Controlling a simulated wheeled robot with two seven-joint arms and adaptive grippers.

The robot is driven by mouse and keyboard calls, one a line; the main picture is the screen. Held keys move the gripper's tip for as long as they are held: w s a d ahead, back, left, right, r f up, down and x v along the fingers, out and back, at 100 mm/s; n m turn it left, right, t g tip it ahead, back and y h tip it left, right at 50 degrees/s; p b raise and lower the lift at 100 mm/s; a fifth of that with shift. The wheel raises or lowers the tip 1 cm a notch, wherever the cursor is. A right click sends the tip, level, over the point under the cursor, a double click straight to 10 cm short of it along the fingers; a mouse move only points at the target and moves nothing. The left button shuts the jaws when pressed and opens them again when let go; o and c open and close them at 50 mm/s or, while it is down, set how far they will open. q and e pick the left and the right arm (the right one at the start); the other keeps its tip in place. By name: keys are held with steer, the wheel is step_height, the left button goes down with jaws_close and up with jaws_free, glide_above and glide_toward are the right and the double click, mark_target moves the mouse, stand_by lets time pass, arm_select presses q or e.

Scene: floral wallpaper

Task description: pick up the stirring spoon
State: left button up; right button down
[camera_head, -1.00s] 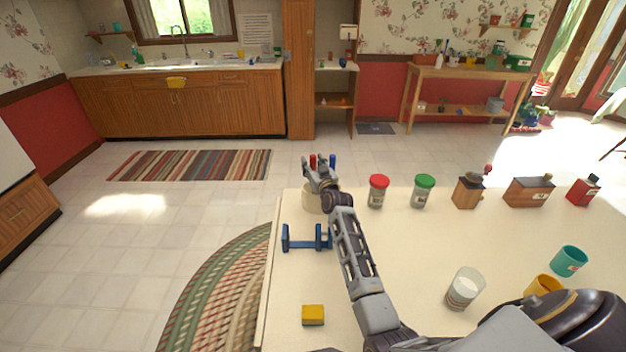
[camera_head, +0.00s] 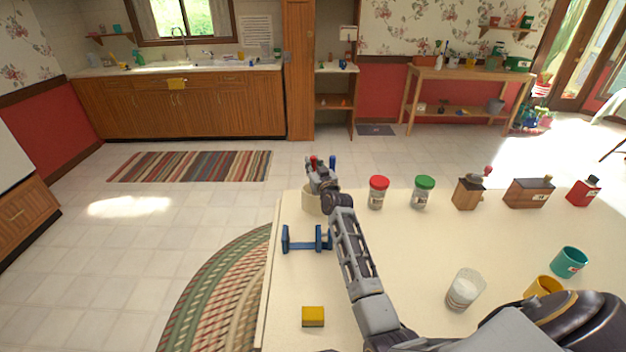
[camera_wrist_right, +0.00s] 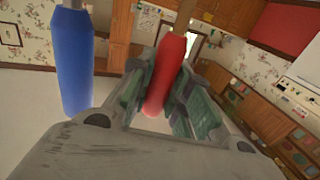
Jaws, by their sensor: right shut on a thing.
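My right gripper (camera_head: 320,172) is over the cream crock (camera_head: 311,203) at the far left of the table. It is shut on a red-handled utensil (camera_head: 314,162), whose red handle shows between the fingers in the right wrist view (camera_wrist_right: 162,75). A blue-handled utensil (camera_head: 332,162) stands beside it, apart from the fingers, and also shows in the right wrist view (camera_wrist_right: 74,62). The lower ends of both are hidden, so I cannot tell from their shape which is the stirring spoon. My left gripper is not in view.
On the table (camera_head: 400,255) are a blue rack (camera_head: 304,243), a yellow sponge (camera_head: 313,316), a red-lidded jar (camera_head: 378,193), a green-lidded jar (camera_head: 422,193) and a glass (camera_head: 464,290). Wooden boxes and cups stand farther right. The middle of the table is fairly clear.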

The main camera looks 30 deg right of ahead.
steer(key=shift+r+p, duration=0.3)
steer(key=shift+r, duration=4.7)
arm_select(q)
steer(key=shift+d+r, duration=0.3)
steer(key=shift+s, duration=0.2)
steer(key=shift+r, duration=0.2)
arm_select(e)
steer(key=shift+r, duration=0.2)
